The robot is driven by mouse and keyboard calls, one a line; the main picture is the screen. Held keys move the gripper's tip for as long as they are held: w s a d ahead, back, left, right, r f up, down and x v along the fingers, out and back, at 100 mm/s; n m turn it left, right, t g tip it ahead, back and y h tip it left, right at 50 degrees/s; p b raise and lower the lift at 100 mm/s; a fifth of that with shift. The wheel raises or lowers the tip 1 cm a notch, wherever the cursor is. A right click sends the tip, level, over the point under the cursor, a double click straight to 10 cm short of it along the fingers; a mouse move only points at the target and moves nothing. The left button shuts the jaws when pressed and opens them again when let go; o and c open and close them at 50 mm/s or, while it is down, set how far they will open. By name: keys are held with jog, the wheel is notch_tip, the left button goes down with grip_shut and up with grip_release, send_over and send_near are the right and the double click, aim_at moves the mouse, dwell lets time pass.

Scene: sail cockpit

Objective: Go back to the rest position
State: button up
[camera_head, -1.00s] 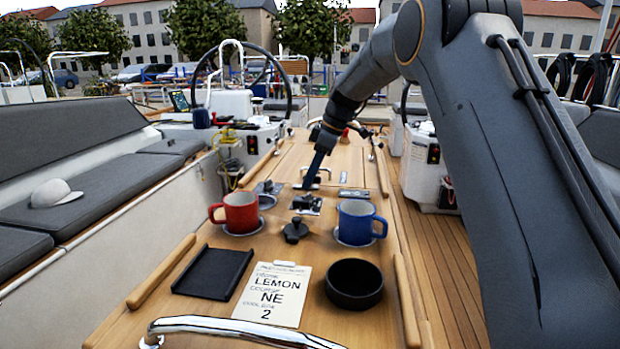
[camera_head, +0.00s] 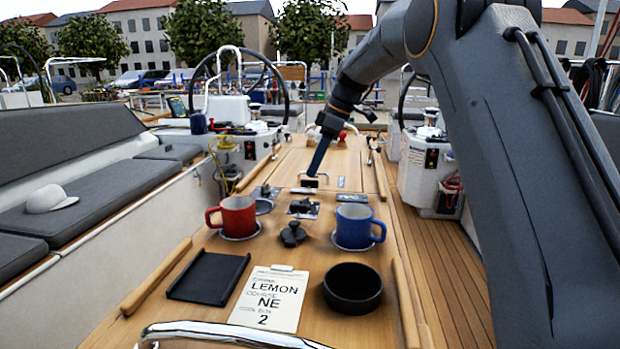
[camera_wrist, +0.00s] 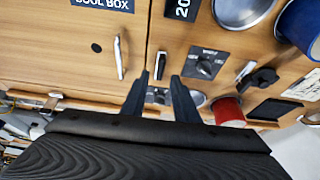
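My gripper (camera_head: 315,165) hangs over the wooden cockpit table, beyond the mugs and near a metal handle on its top. In the wrist view my gripper (camera_wrist: 160,82) has its two dark fingers apart, with nothing between them. A red mug (camera_head: 238,217) and a blue mug (camera_head: 354,227) stand upright on round coasters, nearer to the camera than my gripper. The red mug (camera_wrist: 228,111) and part of the blue mug (camera_wrist: 303,28) also show in the wrist view.
A black tray (camera_head: 208,278), a lettered card (camera_head: 270,298) and a black bowl (camera_head: 352,288) lie at the table's near end. A chrome rail (camera_head: 225,332) crosses the front. Cushioned seating (camera_head: 80,205) runs along the left. Wooden deck (camera_head: 445,262) is clear on the right.

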jog(key=shift+v, duration=1.15)
